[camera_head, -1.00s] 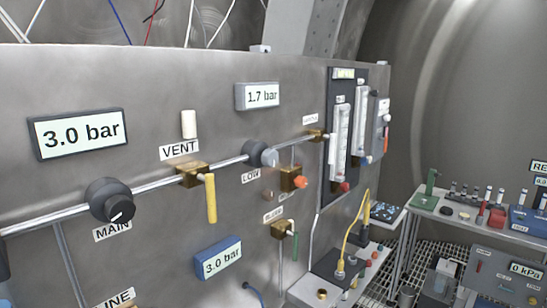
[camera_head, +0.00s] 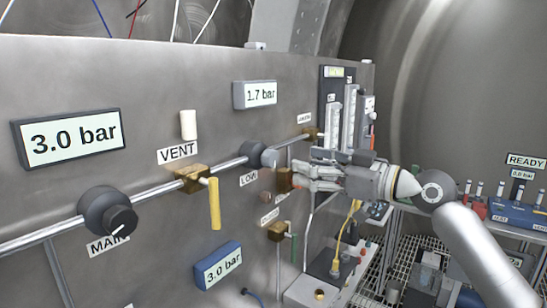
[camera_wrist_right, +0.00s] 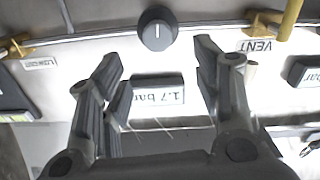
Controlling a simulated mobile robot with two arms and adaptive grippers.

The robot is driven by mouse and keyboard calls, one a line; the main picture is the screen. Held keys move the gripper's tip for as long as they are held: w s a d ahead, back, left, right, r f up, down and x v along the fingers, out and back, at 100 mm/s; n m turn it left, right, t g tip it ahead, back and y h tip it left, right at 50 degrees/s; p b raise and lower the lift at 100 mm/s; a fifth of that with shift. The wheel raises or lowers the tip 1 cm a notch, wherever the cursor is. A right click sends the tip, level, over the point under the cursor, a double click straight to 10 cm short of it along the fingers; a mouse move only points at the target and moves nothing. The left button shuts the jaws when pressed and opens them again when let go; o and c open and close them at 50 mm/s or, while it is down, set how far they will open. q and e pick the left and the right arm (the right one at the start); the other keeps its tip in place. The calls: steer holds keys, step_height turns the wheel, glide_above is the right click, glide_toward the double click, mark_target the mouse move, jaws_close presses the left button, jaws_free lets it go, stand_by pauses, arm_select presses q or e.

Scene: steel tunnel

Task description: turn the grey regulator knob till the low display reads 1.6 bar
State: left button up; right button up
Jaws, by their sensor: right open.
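The grey regulator knob (camera_head: 258,156) sits on the steel pipe above the LOW label (camera_head: 249,178). In the right wrist view the knob (camera_wrist_right: 157,30) shows from the front as a dark round dial with a pale pointer line, beyond the fingertips. The low display (camera_head: 255,95) reads 1.7 bar; it shows upside down in the wrist view (camera_wrist_right: 157,96). My right gripper (camera_head: 292,170) is open and empty, to the right of the knob and apart from it. In the wrist view its two fingers (camera_wrist_right: 157,58) stand wide apart. My left gripper is not in view.
A black MAIN knob (camera_head: 108,212) and the yellow VENT lever (camera_head: 214,203) are on the panel at left. The main display (camera_head: 68,135) reads 3.0 bar. Flow meters (camera_head: 340,125) stand behind my right gripper. A bench with instruments (camera_head: 510,215) is at right.

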mark_target(274, 158)
steer(key=p+x, duration=0.3)
steer(key=x, duration=0.6)
steer(key=shift+r+p, duration=0.1)
steer(key=shift+p, duration=0.25)
steer(key=shift+w+a, duration=0.35)
steer(key=shift+w, duration=0.05)
steer(key=shift+f, duration=0.2)
steer(key=c, duration=1)
steer(key=n+b, duration=0.1)
steer(key=b, duration=0.2)
steer(key=shift+f+b, duration=0.2)
steer(key=shift+b, duration=0.1)
steer(key=shift+c, duration=0.2)
steer(key=shift+r+n, duration=0.2)
steer(key=shift+n, duration=0.1)
